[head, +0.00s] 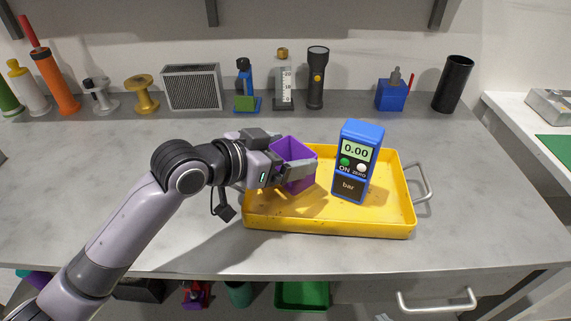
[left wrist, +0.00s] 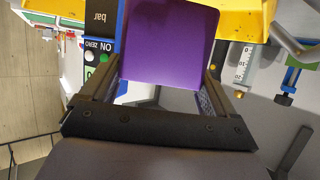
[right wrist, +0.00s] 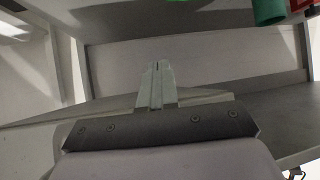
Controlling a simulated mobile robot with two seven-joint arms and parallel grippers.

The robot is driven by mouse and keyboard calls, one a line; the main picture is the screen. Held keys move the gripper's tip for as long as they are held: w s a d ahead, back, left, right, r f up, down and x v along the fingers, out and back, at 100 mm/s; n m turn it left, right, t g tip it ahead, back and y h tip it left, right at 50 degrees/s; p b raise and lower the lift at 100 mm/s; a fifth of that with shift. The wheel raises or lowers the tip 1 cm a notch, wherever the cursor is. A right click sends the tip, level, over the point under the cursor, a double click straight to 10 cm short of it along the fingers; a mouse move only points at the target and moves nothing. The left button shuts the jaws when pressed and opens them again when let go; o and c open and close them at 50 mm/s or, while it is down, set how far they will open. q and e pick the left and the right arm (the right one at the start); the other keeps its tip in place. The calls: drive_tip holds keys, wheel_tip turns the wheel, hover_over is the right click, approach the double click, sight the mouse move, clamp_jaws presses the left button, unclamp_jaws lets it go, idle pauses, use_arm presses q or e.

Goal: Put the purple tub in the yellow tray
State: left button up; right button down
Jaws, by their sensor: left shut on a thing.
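The purple tub (head: 290,149) is upright in the head view, over the left part of the yellow tray (head: 330,228). My left gripper (head: 295,160) is shut on the tub, one finger on its near side. Whether the tub's base touches the tray floor or hangs just above it, I cannot tell. In the left wrist view the tub (left wrist: 168,45) fills the space between the fingers. My right gripper (right wrist: 156,80) shows only in the right wrist view, its fingers together with nothing between them.
A blue gauge (head: 357,160) with a display stands in the middle of the tray, right of the tub. The tray has a metal handle (head: 424,183) on its right. Several items line the back of the bench, including a flashlight (head: 317,78). The bench left of my arm is clear.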

use_arm(q)
drive_tip(key=shift+f, duration=1.45)
drive_tip(key=shift+f, duration=0.1)
drive_tip(key=o, duration=0.8)
drive_tip(key=shift+r, duration=0.2)
drive_tip(key=v, duration=1.2)
